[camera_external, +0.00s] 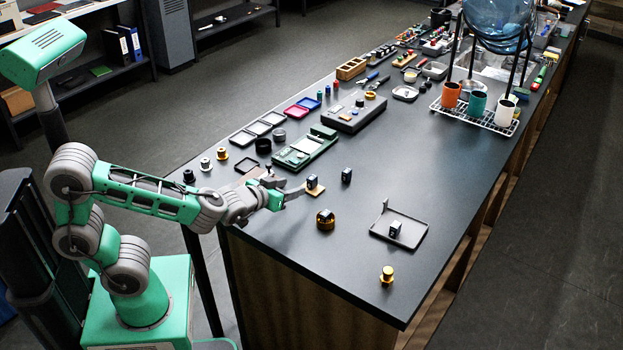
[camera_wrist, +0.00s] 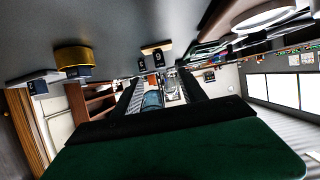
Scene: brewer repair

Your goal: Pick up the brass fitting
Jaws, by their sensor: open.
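A small brass-coloured fitting (camera_external: 387,279) with a round top and a wider base stands upright alone near the front end of the dark bench. Another brass-coloured piece (camera_external: 221,154) stands at the bench's left side among darker fittings. A gold ring-like holder (camera_external: 325,223) with a dark cube in it stands between the gripper and the front fitting; it also shows in the wrist view (camera_wrist: 75,57). My gripper (camera_external: 289,188) is open and empty, low over the bench's left edge, to the left of and apart from the front fitting. The front fitting is not identifiable in the wrist view.
A dark cube on a wooden block (camera_external: 313,188) is close by the fingertips, with another dark cube (camera_external: 347,175) beyond. A grey tray (camera_external: 410,238) with an upright bracket holds a cube. A green device (camera_external: 303,150) and several trays lie behind. Bench around the front fitting is clear.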

